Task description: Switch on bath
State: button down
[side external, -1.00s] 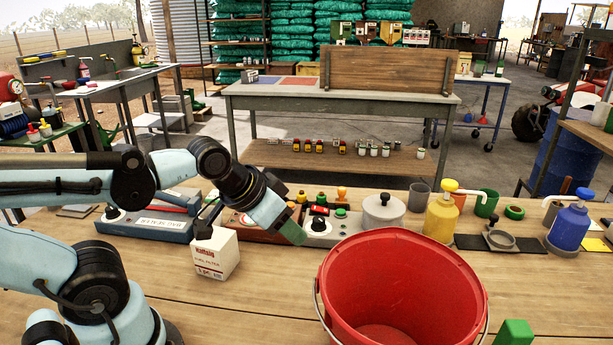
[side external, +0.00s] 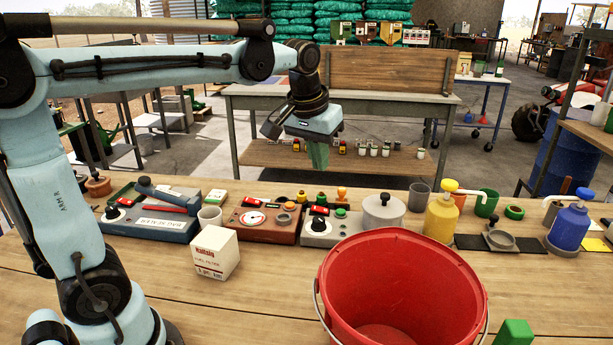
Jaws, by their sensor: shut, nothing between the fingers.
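No label reading "bath" is legible. A light grey device (side external: 325,236) on the bench has a black knob (side external: 319,225), a red-and-black switch (side external: 319,210) and a green button (side external: 340,212). A grey lidded pot (side external: 383,214) sits beside it; whether they are joined is unclear. To the left is a brown device (side external: 257,229) with a red-and-black switch and a dial, then a blue device (side external: 150,222) marked "BAG SEALER". My gripper (side external: 318,160) is shut and empty, pointing down, raised above and behind the grey device.
A white filter box (side external: 215,252) stands in front of the brown device. Yellow (side external: 441,217) and blue (side external: 570,222) pump bottles stand to the right.

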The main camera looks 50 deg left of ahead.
jog(key=w+a+n+g, duration=0.2)
jog(key=w+a, duration=0.2)
jog(key=w, duration=0.2)
jog(key=n+g, duration=0.3)
send_over(315, 207)
jog(key=w+d, duration=0.2)
jog(key=shift+w+d+f, duration=0.1)
jog(key=shift+f, duration=0.75)
jog(key=shift+w+d+f, duration=0.1)
jog(key=shift+f, duration=0.7)
jog(key=shift+f, duration=0.15)
jog(key=f, duration=0.4)
jog(key=s+a+f, duration=0.1)
jog(key=f, duration=0.4)
jog(key=s+a+f, duration=0.1)
jog(key=f, duration=0.3)
jog(key=shift+f, duration=0.25)
